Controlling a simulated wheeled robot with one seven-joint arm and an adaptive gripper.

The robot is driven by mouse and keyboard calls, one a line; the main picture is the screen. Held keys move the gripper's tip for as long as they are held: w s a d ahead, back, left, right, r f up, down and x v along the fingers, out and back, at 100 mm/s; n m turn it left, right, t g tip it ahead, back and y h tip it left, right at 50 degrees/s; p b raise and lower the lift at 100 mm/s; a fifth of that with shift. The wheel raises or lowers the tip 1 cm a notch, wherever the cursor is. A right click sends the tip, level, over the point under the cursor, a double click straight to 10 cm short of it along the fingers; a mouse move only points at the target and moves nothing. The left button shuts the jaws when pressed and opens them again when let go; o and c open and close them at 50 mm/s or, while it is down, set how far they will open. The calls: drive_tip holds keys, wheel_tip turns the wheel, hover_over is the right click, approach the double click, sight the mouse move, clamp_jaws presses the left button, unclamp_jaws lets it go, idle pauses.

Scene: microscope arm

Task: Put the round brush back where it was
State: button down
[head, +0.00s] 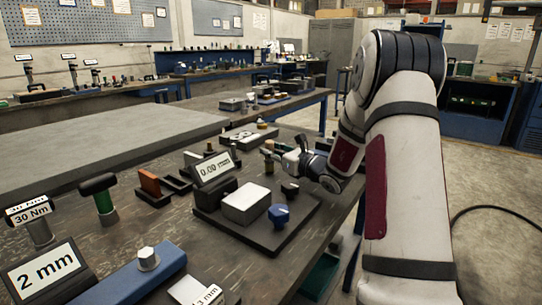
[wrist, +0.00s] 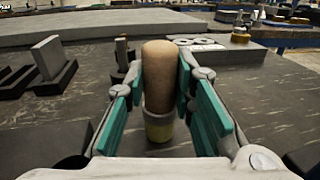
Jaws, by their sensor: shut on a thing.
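The round brush (wrist: 160,75) shows in the wrist view as an upright tan cylinder between my gripper's teal fingers. My gripper (wrist: 161,95) is shut on it from both sides. Below the tan part is a yellowish piece with a pale band (wrist: 159,127); I cannot tell whether it is part of the brush or a holder under it. In the head view my gripper (head: 280,150) is low over the right side of the dark table, beyond the black base plate. The brush is small there and partly hidden by the fingers.
The black base plate (head: 235,228) carries a white block (head: 246,203), a blue knob (head: 279,214) and a 0.00 display (head: 213,168). A flat plate with round marks (wrist: 215,52) lies behind the brush. Bare table (wrist: 265,110) shows right of my gripper.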

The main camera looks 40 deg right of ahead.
drive_tip(key=shift+f, duration=0.25)
drive_tip(key=shift+f, duration=0.15)
drive_tip(key=c, duration=1.4)
unclamp_jaws()
drive_tip(key=shift+o, duration=0.2)
